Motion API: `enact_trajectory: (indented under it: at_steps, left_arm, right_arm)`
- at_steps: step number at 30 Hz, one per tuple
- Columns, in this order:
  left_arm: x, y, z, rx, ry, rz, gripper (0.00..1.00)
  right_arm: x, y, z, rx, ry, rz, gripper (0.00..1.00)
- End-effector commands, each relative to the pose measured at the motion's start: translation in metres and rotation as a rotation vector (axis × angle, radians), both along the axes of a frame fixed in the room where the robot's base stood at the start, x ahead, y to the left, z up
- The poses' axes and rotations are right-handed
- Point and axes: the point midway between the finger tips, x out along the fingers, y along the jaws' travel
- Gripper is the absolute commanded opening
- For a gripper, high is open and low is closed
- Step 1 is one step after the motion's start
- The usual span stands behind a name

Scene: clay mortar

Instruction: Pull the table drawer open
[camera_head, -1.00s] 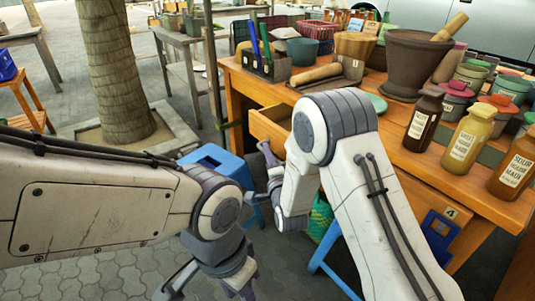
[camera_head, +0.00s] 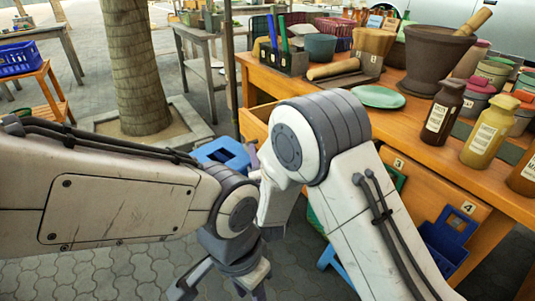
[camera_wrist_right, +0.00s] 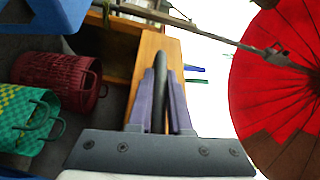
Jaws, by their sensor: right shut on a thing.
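The table (camera_head: 412,122) is orange-brown wood and stands at the right in the head view. Its drawer (camera_head: 254,124) shows in part behind my right arm and stands out from the table. In the right wrist view the drawer's wooden panel (camera_wrist_right: 149,55) is close, with a dark open space beside it. My right gripper (camera_wrist_right: 164,85) is shut on the drawer's dark handle, a bar between its two fingers. In the head view my right arm hides most of that gripper. My left gripper (camera_head: 222,284) hangs low over the paving, open and empty, away from the drawer.
A blue stool (camera_head: 222,153) stands by the drawer. Red (camera_wrist_right: 62,80) and green (camera_wrist_right: 25,120) baskets show beside the drawer in the wrist view. A tree trunk (camera_head: 140,70) rises at left. A mortar (camera_head: 432,62), bottles and jars crowd the tabletop. Paving at lower left is clear.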

Motion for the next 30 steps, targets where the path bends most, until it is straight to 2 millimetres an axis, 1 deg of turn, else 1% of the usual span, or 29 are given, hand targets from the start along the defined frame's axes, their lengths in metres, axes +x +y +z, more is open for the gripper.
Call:
enact_trajectory:
  at_steps: [1,8,9,10,11,19,22,26,30]
  left_arm:
    - [0.000,0.000,0.000,0.000,0.000,0.000,0.40]
    - [0.000,0.000,0.000,0.000,0.000,0.000,0.40]
    - [0.000,0.000,0.000,0.000,0.000,0.000,0.40]
    - [0.000,0.000,0.000,0.000,0.000,0.000,0.40]
    - [0.000,0.000,0.000,0.000,0.000,0.000,0.40]
    - [0.000,0.000,0.000,0.000,0.000,0.000,0.40]
    - [0.000,0.000,0.001,0.000,0.000,0.000,0.40]
    - [0.000,0.000,0.004,0.000,0.000,0.000,0.40]
    - [0.000,0.000,0.007,0.000,0.000,0.000,0.40]
  right_arm:
    - [-0.001,0.004,-0.001,-0.001,0.002,0.008,0.00]
    - [0.000,0.006,0.000,0.000,0.001,0.012,0.00]
    - [0.000,0.006,0.000,0.000,0.001,0.012,0.33]
    - [0.000,0.006,0.000,0.000,0.001,0.012,0.44]
    - [0.000,0.005,0.000,0.000,0.001,0.011,0.47]
    - [0.000,0.001,0.000,0.001,0.001,0.004,0.47]
    - [-0.005,0.000,0.000,-0.001,0.003,0.004,0.47]
    - [-0.022,-0.004,-0.001,-0.001,0.004,0.005,0.47]
    - [-0.047,-0.009,-0.003,-0.003,0.004,0.007,0.47]
